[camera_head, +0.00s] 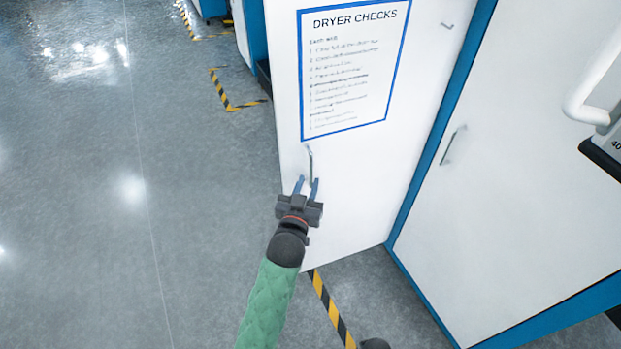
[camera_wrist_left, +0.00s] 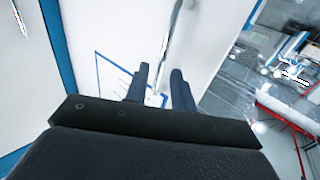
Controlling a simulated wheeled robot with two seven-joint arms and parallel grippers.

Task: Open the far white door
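The far white door (camera_head: 352,200) carries a blue-framed "DRYER CHECKS" sheet (camera_head: 355,70). It stands swung out from the blue frame, its handle side to the left and its lower edge above the floor tape. Its metal handle (camera_head: 310,163) is a thin upright bar, also in the left wrist view (camera_wrist_left: 168,45). My left gripper (camera_head: 307,186) is at the lower end of the handle. In the left wrist view its fingers (camera_wrist_left: 160,88) are apart, with the bar's end between them and gaps showing, so it is not clamped. My right gripper does not show.
The near white door (camera_head: 510,170) with its own handle (camera_head: 453,145) is at right, beyond a blue post (camera_head: 430,150). A white curved bar (camera_head: 590,90) is at the right edge. Yellow-black tape (camera_head: 332,310) marks the floor. Open grey floor (camera_head: 130,200) lies left.

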